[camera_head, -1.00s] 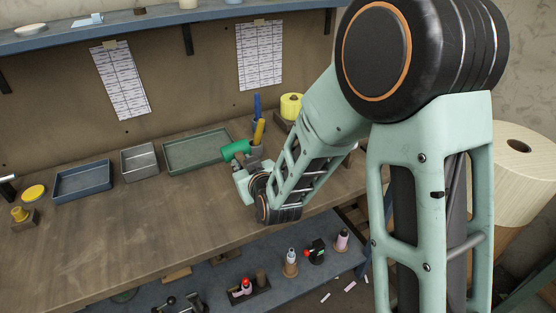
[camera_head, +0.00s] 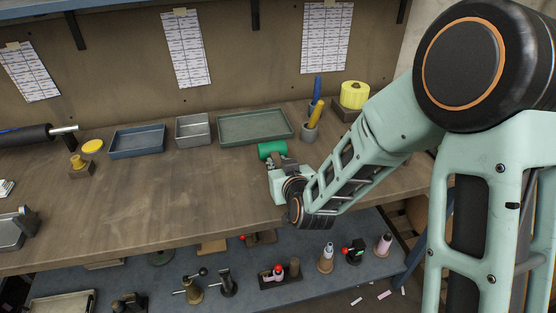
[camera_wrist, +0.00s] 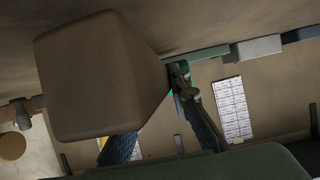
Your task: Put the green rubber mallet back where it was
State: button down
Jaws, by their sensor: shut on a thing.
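The green rubber mallet (camera_head: 271,150) shows in the head view as a green cylinder lying sideways at the end of my gripper (camera_head: 283,161). My gripper is shut on it, in front of the green tray. The grip itself is small and partly hidden in the head view. Whether the mallet touches the worktop or is held above it, I cannot tell. In the wrist view a bit of green (camera_wrist: 168,78) shows beside a large brown block-like shape (camera_wrist: 95,75) close to the lens. I cannot tell whether that shape is the mallet's handle.
A green tray (camera_head: 228,140), a grey tray (camera_head: 193,143) and a blue tray (camera_head: 113,155) stand along the back. The worktop's front middle is clear. Several things fill the lower shelf (camera_head: 205,262).

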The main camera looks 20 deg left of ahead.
jog(key=shift+f, duration=0.3)
jog(key=shift+f+b, duration=0.65)
jog(key=shift+b, duration=0.1)
jog(key=c, duration=1.7)
grip_release()
jog(key=shift+c, duration=0.2)
jog(key=shift+o, duration=0.3)
jog(key=o, duration=0.4)
jog(key=shift+o, duration=0.2)
jog(key=shift+v, duration=3.05)
